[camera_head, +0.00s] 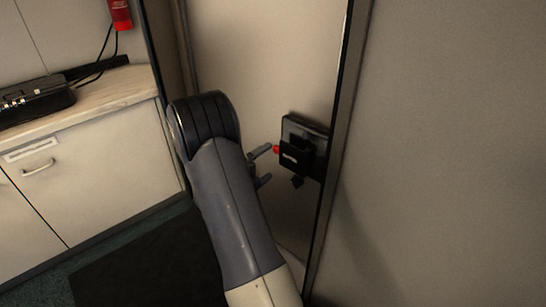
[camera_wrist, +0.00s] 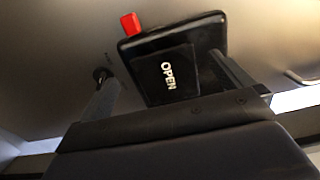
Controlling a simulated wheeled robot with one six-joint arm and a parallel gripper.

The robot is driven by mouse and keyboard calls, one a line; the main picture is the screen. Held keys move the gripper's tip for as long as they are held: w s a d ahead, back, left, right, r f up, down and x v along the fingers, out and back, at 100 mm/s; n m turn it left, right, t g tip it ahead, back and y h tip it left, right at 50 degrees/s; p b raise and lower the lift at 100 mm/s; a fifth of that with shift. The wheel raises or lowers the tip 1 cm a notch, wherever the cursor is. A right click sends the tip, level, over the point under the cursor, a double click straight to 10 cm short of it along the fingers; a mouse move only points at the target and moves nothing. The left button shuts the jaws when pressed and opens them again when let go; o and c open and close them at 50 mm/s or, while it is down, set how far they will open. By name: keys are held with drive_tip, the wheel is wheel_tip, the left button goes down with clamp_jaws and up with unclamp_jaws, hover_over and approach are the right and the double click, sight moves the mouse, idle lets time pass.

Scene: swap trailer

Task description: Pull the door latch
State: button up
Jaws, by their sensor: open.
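The door latch (camera_head: 304,147) is a black box with a plate on the pale door, near the door's right edge. A small red tab (camera_head: 276,149) sticks out at its left side. Nothing is seen held.
The door (camera_head: 262,60) ends at a dark frame edge (camera_head: 345,110), with a plain wall (camera_head: 450,150) to the right. A counter with cabinets (camera_head: 90,180) stands at the left, carrying a black device (camera_head: 35,102). A dark mat (camera_head: 140,270) lies on the floor.

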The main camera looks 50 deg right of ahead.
drive_tip(key=a+p, duration=0.1)
drive_tip(key=a, duration=0.6)
drive_tip(key=shift+s+d, duration=0.1)
drive_tip(key=shift+d, duration=0.05)
drive_tip(key=d+b, duration=0.2)
drive_tip(key=d, duration=0.8)
drive_tip(key=shift+d, duration=0.2)
drive_tip(key=p, duration=0.1)
approach(280, 154)
drive_tip(key=shift+d+r, duration=0.1)
drive_tip(key=shift+d, duration=0.45)
drive_tip(key=shift+d, duration=0.1)
